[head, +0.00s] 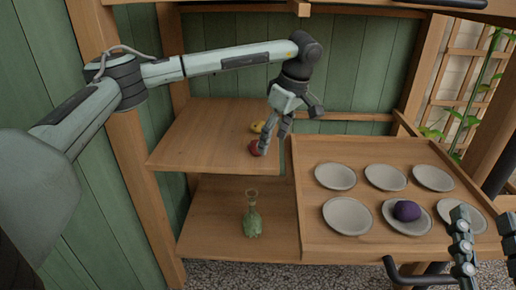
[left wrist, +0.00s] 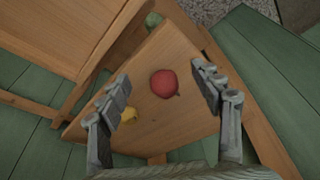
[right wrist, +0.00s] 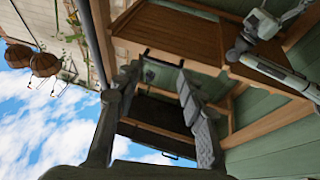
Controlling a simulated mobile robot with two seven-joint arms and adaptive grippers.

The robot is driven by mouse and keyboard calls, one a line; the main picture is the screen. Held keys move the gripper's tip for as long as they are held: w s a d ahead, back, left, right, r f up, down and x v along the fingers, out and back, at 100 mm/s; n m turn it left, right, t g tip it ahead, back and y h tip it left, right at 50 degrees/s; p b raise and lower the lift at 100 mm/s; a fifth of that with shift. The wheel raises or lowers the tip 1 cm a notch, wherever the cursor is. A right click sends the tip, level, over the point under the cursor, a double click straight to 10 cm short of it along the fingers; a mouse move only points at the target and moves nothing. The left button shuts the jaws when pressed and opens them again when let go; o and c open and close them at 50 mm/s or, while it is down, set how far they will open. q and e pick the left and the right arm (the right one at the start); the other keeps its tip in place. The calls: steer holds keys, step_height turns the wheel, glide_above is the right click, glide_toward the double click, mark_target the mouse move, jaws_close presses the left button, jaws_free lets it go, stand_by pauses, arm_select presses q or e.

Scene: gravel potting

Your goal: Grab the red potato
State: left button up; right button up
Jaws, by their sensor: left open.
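The red potato (head: 254,148) lies on the upper wooden shelf, near its right front corner, close to a yellow item (head: 258,127). In the left wrist view the red potato (left wrist: 164,83) shows between the two spread fingers, with the yellow item (left wrist: 128,114) beside the left finger. My left gripper (head: 289,128) is open and empty, pointing down over the right side of the shelf; one finger partly overlaps the potato in the head view. Whether it touches the potato cannot be told. My right gripper (head: 487,245) is open and empty at the tray's right front.
A wooden tray table (head: 312,215) to the right holds several pale saucers; a purple round item (head: 407,210) lies on one. A green glass bottle (head: 251,222) stands on the lower shelf. A wooden post (head: 110,120) and green plank walls border the shelf.

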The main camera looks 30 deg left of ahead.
mark_target(258, 141)
arm_select(q)
steer(key=a, duration=0.4)
steer(key=shift+w+a+f, duration=0.1)
steer(key=shift+f, duration=0.05)
steer(key=shift+b+x, duration=0.4)
steer(key=shift+x, duration=0.9)
arm_select(e)
steer(key=shift+d+r+t, duration=0.35)
steer(key=shift+r+t, duration=0.45)
steer(key=shift+r, duration=0.05)
arm_select(q)
steer(key=shift+c, duration=0.4)
steer(key=c, duration=1.1)
steer(key=shift+c, duration=0.2)
